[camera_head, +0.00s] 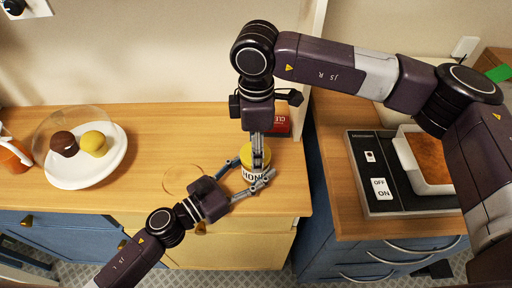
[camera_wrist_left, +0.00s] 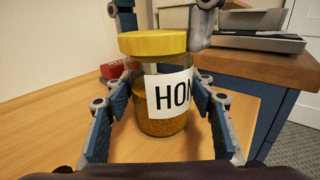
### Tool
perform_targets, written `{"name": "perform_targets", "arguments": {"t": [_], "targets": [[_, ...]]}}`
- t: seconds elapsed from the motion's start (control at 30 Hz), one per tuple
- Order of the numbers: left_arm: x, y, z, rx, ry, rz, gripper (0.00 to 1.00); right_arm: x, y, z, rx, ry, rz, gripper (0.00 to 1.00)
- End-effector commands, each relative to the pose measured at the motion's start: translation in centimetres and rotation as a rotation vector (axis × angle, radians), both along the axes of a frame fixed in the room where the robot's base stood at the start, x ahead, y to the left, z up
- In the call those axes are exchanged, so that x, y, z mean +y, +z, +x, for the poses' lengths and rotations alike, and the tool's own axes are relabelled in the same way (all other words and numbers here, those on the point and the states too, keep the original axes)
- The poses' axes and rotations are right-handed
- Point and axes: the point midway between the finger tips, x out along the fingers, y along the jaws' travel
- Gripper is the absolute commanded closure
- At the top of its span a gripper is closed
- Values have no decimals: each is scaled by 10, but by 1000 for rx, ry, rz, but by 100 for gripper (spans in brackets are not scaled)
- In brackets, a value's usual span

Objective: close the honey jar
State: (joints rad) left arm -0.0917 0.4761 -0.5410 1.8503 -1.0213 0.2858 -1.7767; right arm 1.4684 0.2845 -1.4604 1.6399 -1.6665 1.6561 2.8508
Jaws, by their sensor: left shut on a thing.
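The honey jar (camera_head: 254,177) stands upright on the wooden counter, with its yellow lid (camera_head: 246,153) on top. In the left wrist view the jar (camera_wrist_left: 165,115) is glass with amber contents and a white label, and its lid (camera_wrist_left: 152,43) looks level on the rim. I cannot tell whether the lid is screwed tight. My left gripper (camera_head: 258,180) is shut on the jar body, one finger on each side. My right gripper (camera_head: 258,158) points down from above, its fingers around the lid. Whether they press on it is unclear.
A red box (camera_head: 281,122) is behind the jar. At right are an ON/OFF switch panel (camera_head: 370,205) and a white dish (camera_head: 409,160).

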Motion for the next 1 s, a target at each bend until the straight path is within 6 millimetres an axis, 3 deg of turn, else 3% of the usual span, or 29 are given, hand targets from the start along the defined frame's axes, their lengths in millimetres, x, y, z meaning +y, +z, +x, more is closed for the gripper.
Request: {"name": "perform_targets", "arguments": {"t": [0.03,0.07,0.2,0.57,0.83,1.0], "targets": [[0,-1,0,2,0,1,100,0,1,1,-2,0,0,61],[0,-1,0,2,0,1,100,0,1,1,-2,0,0,46],[0,-1,0,2,0,1,100,0,1,1,-2,1,0,30],[0,-1,0,2,0,1,100,0,4,1,-2,2,0,30],[0,-1,-1,2,-1,1,100,0,37,1,-2,2,0,30],[0,-1,0,2,-1,1,100,0,46,0,0,2,0,30]]}}
